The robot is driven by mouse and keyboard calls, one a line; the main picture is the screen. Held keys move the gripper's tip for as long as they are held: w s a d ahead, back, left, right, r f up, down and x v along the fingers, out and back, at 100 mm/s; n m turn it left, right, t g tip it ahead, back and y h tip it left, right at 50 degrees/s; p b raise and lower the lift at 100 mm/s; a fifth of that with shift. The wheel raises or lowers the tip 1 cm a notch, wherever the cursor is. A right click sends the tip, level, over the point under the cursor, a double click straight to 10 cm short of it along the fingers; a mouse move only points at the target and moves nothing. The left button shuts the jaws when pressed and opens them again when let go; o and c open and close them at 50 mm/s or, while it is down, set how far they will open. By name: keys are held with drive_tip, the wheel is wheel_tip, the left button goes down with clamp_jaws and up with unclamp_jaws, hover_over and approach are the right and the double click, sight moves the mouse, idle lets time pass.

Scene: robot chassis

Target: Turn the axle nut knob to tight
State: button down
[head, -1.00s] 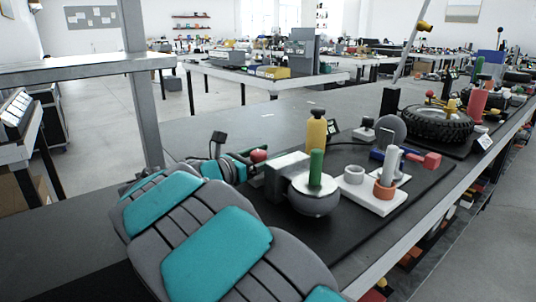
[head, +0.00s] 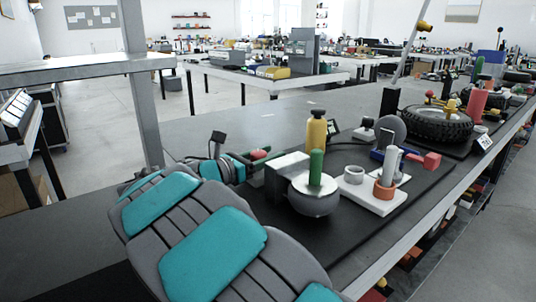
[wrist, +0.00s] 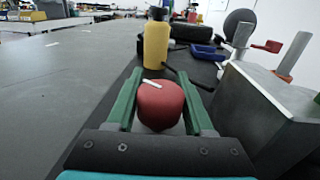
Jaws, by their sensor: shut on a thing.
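The axle nut knob is a red, rounded knob (wrist: 160,105) with a white mark on its top, seen in the wrist view between the two green fingers of my gripper (wrist: 160,100). The mark slants toward the upper left. My gripper is shut on the knob, one finger on each side. In the head view the knob (head: 259,154) shows as a small red shape at my gripper (head: 257,160), left of a grey block (head: 275,186). The knob's underside and any tight marking are hidden.
The grey block (wrist: 255,105) stands close on the right in the wrist view. A yellow bottle (wrist: 156,45) stands just beyond the knob. A green-handled round part (head: 316,203) and a white block (head: 380,202) are nearby. The bench at left (wrist: 55,90) is clear.

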drive_tip(key=shift+r+m+g+h, duration=0.15)
drive_tip(key=shift+m+g+h, duration=0.15)
drive_tip(key=shift+s+d+m+g+h, duration=0.1)
drive_tip(key=shift+s+m+g+h, duration=0.15)
drive_tip(key=shift+m+g+h, duration=0.65)
drive_tip(key=shift+s+d+m+g+h, duration=0.15)
drive_tip(key=shift+m+g+h, duration=0.25)
drive_tip(key=shift+m+g, duration=1)
drive_tip(key=shift+s+n+g, duration=0.1)
drive_tip(key=shift+n+g, duration=0.3)
drive_tip(key=shift+c, duration=1.5)
unclamp_jaws()
drive_tip(key=shift+t, duration=0.3)
